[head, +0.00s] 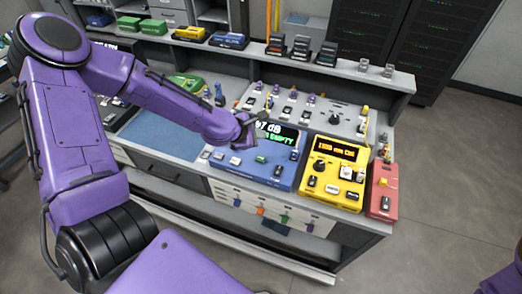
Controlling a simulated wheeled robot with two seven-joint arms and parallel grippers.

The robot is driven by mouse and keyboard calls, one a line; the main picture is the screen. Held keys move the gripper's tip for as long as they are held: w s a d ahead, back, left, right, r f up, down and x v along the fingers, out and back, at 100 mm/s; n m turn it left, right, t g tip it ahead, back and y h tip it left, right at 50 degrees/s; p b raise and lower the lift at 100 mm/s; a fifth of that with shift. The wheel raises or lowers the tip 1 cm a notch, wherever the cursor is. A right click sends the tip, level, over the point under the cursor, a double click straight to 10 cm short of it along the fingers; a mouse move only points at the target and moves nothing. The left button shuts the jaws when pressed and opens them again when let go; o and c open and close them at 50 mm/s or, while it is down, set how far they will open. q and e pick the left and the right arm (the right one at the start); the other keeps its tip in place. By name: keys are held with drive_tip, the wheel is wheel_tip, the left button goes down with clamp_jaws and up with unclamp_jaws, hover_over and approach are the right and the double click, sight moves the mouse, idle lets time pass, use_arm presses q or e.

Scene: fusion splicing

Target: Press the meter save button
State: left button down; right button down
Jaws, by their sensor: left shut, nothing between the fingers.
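The blue meter (250,172) sits on the bench with a display (277,132) showing a white dB reading above green text ending in "EMPTY". Several small buttons line its front, among them a green one (260,159) and a dark one (279,170). Their labels are too small to read, so I cannot tell which is save. My left gripper (262,117) is shut and empty, above the back left of the meter, and covers part of the display. I cannot tell whether it touches the meter. My right gripper is out of view.
A yellow unit (330,190) with a lit orange display stands right of the meter, then a red box (382,192). A grey panel (300,110) with knobs and connectors is behind. A blue mat (160,135) lies left. A raised shelf (350,75) runs along the back.

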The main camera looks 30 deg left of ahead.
sight(259, 160)
use_arm(q)
drive_tip(key=shift+f, duration=0.15)
wheel_tip(259, 160, down, 8)
drive_tip(key=b, duration=0.8)
drive_tip(key=shift+f, duration=0.3)
idle(1.3)
drive_tip(key=shift+f+b, duration=0.4)
drive_tip(key=shift+b, duration=0.1)
drive_tip(key=shift+s+f+b, duration=0.1)
drive_tip(key=shift+f+b, duration=0.25)
drive_tip(key=shift+f, duration=0.1)
idle(0.4)
drive_tip(key=shift+r, duration=0.1)
drive_tip(key=shift+r+p, duration=0.8)
drive_tip(key=shift+p, duration=0.15)
